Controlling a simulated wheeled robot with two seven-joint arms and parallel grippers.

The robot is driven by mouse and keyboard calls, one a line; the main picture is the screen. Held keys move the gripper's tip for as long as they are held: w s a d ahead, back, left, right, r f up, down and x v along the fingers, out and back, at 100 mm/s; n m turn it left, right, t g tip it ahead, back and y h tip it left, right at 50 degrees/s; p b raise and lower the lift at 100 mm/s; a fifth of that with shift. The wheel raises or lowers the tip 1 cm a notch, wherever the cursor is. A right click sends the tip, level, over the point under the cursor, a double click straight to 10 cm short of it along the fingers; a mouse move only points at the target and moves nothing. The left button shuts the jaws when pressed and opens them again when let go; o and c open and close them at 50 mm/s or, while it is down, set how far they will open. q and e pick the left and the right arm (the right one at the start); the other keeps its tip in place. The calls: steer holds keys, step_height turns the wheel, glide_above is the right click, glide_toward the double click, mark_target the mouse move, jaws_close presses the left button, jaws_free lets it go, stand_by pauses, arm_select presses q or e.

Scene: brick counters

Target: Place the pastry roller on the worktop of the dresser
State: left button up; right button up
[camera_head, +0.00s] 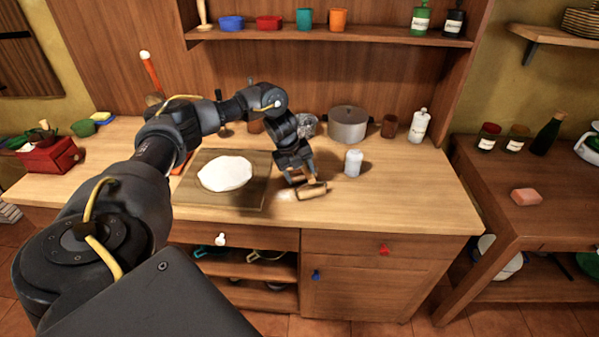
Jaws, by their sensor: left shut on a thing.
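The pastry roller (312,191) is a small light wooden cylinder near the front middle of the worktop. My left gripper (299,178) points down over the worktop and is shut on the roller. The roller is just above or touching the wood; I cannot tell which. The dresser's worktop (400,205) is pale wood and runs across the middle of the view. My right gripper is not in view.
Left of the gripper lies a board (257,191) with white dough (225,173). A white jar (353,163) stands close right of the roller, with a grey pot (348,124) behind. The right front of the worktop is clear. A shelf (380,36) hangs above.

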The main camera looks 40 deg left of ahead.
mark_target(295, 177)
arm_select(q)
steer(key=shift+s+f, duration=0.25)
steer(key=shift+f, duration=0.2)
steer(key=shift+c, duration=0.5)
steer(key=o, duration=1.2)
steer(key=shift+s+f, duration=0.1)
steer(key=shift+s, duration=0.05)
steer(key=shift+c, duration=0.2)
steer(key=shift+r, duration=0.2)
steer(key=v, duration=0.3)
steer(key=w+b+v, duration=0.1)
steer(key=v, duration=0.2)
steer(key=shift+w+a+r, duration=0.1)
steer(key=shift+r, duration=0.05)
steer(key=d+p+v, duration=0.1)
steer(key=p+v, duration=0.1)
steer(key=v, duration=0.4)
steer(key=shift+a+r, duration=0.35)
steer(key=shift+a, duration=0.15)
